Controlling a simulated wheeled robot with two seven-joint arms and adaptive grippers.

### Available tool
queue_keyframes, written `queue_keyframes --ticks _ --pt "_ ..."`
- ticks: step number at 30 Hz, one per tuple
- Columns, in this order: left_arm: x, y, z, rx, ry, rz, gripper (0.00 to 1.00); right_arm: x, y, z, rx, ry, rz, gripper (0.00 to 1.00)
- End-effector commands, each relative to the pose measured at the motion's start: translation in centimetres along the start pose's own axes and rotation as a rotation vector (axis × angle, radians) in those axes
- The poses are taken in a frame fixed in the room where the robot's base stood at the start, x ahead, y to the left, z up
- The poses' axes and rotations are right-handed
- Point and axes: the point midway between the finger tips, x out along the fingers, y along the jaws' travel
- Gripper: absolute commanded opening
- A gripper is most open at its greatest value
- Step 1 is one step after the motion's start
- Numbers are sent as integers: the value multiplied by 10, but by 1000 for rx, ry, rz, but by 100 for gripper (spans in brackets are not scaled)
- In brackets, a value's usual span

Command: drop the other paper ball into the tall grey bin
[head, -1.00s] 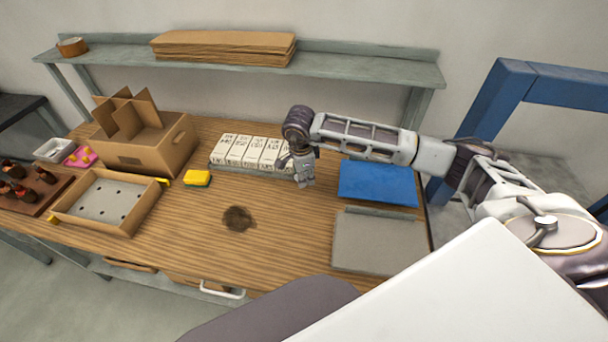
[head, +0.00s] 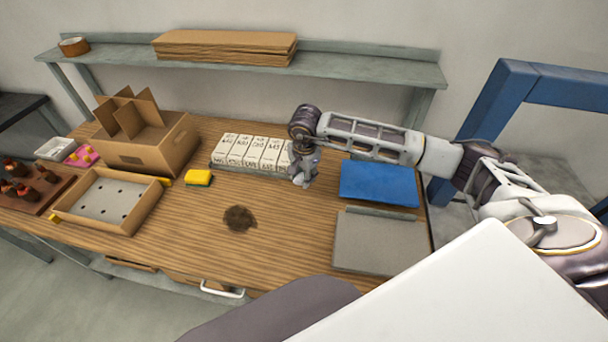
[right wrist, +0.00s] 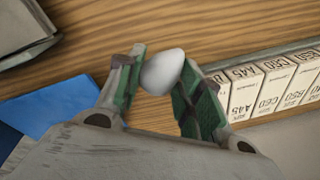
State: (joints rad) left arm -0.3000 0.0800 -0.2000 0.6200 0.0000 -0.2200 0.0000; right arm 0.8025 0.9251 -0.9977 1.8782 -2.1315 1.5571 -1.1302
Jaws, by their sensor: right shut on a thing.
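My right gripper (head: 301,180) is over the table beside the right end of the row of white boxes. In the right wrist view my right gripper (right wrist: 160,85) is shut on a white paper ball (right wrist: 163,72), held between its green-padded fingertips. The tall grey bin does not show in either view. My left gripper is not in view.
White labelled boxes (head: 250,150) stand in a row left of the gripper. A yellow sponge (head: 199,177), dark stain (head: 239,218), cardboard box (head: 150,150) and perforated tray (head: 105,200) are further left.

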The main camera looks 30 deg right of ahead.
Motion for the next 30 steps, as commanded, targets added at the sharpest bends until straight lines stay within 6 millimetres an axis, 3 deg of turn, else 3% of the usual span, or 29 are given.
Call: queue_keyframes --ticks 30 --pt "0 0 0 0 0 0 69 -12 -10 14 -772 -95 -74 21"
